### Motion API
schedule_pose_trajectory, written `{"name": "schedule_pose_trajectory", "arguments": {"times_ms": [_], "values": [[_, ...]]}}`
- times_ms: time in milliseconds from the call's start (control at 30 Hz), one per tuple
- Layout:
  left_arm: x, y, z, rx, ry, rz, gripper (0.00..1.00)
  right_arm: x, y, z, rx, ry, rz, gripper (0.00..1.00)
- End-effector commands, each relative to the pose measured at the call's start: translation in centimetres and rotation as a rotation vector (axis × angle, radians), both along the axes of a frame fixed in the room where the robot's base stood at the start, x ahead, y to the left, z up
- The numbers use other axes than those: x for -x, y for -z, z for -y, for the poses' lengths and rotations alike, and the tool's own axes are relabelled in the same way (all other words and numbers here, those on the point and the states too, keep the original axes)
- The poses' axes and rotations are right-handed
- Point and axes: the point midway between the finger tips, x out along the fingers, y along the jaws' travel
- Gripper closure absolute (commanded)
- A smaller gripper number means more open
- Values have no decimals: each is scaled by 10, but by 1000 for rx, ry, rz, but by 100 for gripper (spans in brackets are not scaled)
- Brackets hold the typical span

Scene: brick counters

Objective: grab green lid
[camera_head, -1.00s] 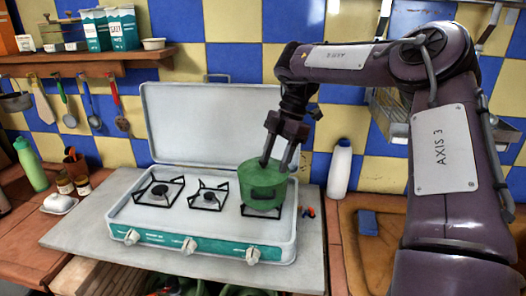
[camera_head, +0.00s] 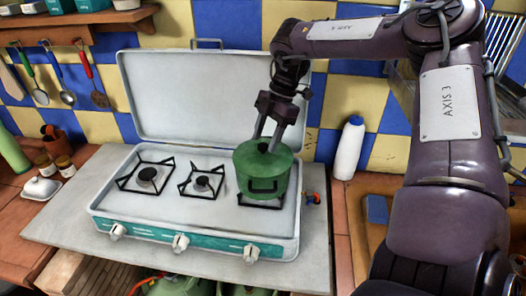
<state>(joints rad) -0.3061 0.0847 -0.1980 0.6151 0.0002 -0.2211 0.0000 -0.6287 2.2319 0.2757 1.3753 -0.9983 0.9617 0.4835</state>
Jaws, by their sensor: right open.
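A green pot (camera_head: 262,181) stands on the right burner of the camping stove. Its green lid (camera_head: 279,158) is on top, with a small dark knob (camera_head: 263,147) in the middle. My right gripper (camera_head: 267,139) points down at the lid from above, its two fingers apart on either side of the knob. Whether the fingers touch the lid I cannot tell. My left gripper is not in view.
The stove (camera_head: 190,215) has an upright open cover (camera_head: 200,97) behind the pot and two bare burners to the left. A white bottle (camera_head: 348,148) stands to the right. A butter dish (camera_head: 42,188) and jars stand at the left. Utensils hang on the wall.

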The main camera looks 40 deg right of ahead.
Motion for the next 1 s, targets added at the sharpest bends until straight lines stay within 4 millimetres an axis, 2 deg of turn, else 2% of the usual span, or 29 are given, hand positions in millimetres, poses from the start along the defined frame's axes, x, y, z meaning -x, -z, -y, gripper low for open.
{"name": "schedule_pose_trajectory", "arguments": {"times_ms": [133,367,767,1000], "values": [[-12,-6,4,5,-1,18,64,0,12,-5,-1,1,0,48],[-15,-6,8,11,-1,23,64,-1,14,-5,0,0,1,48],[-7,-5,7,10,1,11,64,-1,14,-5,0,0,1,99],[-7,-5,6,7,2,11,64,-1,13,-5,0,0,2,100]]}}
